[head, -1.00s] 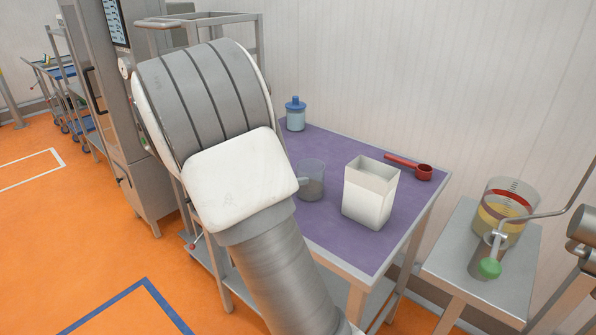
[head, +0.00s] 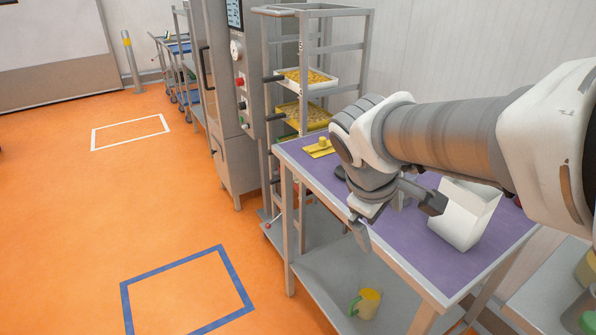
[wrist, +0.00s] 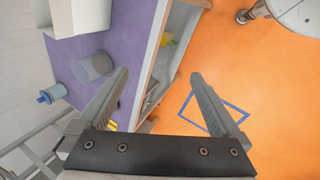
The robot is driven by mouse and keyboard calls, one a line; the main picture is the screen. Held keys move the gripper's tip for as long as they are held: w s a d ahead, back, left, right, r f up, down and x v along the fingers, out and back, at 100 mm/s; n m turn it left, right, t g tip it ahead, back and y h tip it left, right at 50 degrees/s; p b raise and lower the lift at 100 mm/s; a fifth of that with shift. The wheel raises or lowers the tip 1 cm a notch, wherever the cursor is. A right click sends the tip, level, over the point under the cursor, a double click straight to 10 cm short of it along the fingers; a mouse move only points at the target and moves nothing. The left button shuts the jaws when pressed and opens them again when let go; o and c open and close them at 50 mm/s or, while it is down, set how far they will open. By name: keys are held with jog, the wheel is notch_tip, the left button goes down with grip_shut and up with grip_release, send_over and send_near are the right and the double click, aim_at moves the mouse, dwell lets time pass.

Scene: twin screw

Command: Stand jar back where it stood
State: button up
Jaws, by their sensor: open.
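The jar, pale blue with a darker blue lid (wrist: 54,93), stands on the purple top of the metal table (wrist: 130,15) in the wrist view. It is hidden behind my arm in the head view. My gripper (head: 398,218) is open and empty at the table's front edge. In the wrist view my gripper (wrist: 160,76) has its fingers spread wide, apart from the jar.
A white open carton (head: 464,214) stands on the table right of my gripper. A yellow piece with a knob (head: 320,148) lies at the table's left end. A rack with trays (head: 305,78) stands behind. The orange floor at left is open.

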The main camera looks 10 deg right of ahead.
jog(key=s+a+r+m+t+y, duration=0.2)
jog(key=s+a+m+y, duration=0.2)
jog(key=s+a+m, duration=0.2)
jog(key=shift+s+a+t, duration=0.3)
jog(key=shift+s+a, duration=0.45)
jog(key=shift+a, duration=0.5)
jog(key=shift+r, duration=0.2)
notch_tip(320, 180, up, 7)
jog(key=p, duration=0.7)
jog(key=shift+f, duration=0.15)
